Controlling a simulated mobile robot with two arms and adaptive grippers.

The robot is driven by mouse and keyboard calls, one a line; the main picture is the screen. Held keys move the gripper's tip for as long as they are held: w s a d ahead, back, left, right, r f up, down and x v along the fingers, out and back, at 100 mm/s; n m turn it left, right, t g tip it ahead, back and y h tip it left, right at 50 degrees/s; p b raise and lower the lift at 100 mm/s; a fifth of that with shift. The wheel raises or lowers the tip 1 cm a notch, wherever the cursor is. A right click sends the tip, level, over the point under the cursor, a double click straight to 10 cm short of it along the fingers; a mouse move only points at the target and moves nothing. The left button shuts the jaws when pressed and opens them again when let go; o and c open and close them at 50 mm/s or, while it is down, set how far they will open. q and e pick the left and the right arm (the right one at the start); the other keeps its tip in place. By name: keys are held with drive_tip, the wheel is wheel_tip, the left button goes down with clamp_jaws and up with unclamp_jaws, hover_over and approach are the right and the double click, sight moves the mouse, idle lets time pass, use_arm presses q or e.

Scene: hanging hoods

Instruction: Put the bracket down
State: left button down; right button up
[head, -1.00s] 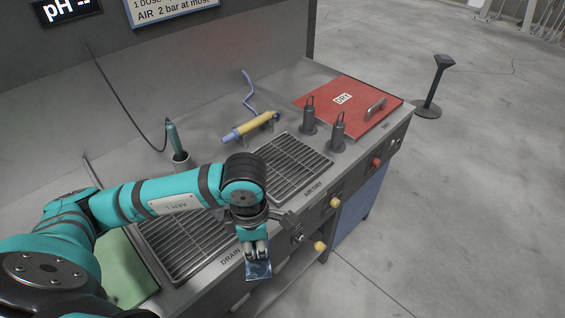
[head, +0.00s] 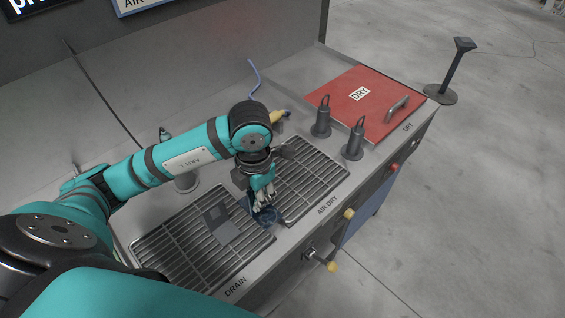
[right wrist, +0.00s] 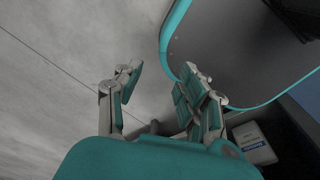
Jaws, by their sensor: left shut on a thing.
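My left gripper (head: 264,192) is shut on the bracket, a dark blue, shiny piece (head: 268,215). The fingers point down and cover part of it. In the head view it shows over the strip between the DRAIN grate (head: 165,250) and the AIR DRY grate (head: 318,180). I cannot tell whether it touches the surface. My right gripper (right wrist: 160,88) shows only in the right wrist view, with its fingers apart and nothing between them.
A flat grey piece (head: 222,225) shows on the DRAIN grate. Two dark upright holders (head: 321,120) stand behind the AIR DRY grate. The red DRY lid (head: 350,95) is closed. Yellow-knobbed valves (head: 348,214) stick out in front. A post (head: 455,70) stands on the floor.

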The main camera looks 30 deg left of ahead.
use_arm(q)
drive_tip(key=w+p, duration=0.1)
drive_tip(key=w, duration=0.6)
drive_tip(key=w+a+p, duration=0.1)
drive_tip(key=w, duration=0.2)
drive_tip(key=shift+w+f+p, duration=0.15)
drive_tip(key=shift+f+p, duration=0.2)
drive_tip(key=shift+w+f, duration=0.1)
drive_tip(key=shift+w, duration=0.8)
wheel_tip(320, 180, down, 3)
drive_tip(key=shift+s+r+p, duration=0.1)
drive_tip(key=shift+r+p, duration=0.1)
drive_tip(key=shift+p, duration=0.8)
drive_tip(key=shift+a+f, duration=0.1)
drive_tip(key=shift+f, duration=0.55)
drive_tip(key=c, duration=1.9)
unclamp_jaws()
drive_tip(key=o, duration=0.4)
use_arm(e)
drive_tip(key=r, duration=0.1)
drive_tip(key=s+d+r, duration=0.1)
drive_tip(key=r, duration=0.1)
drive_tip(key=s+r, duration=0.1)
drive_tip(key=r, duration=0.1)
drive_tip(key=shift+d, duration=0.4)
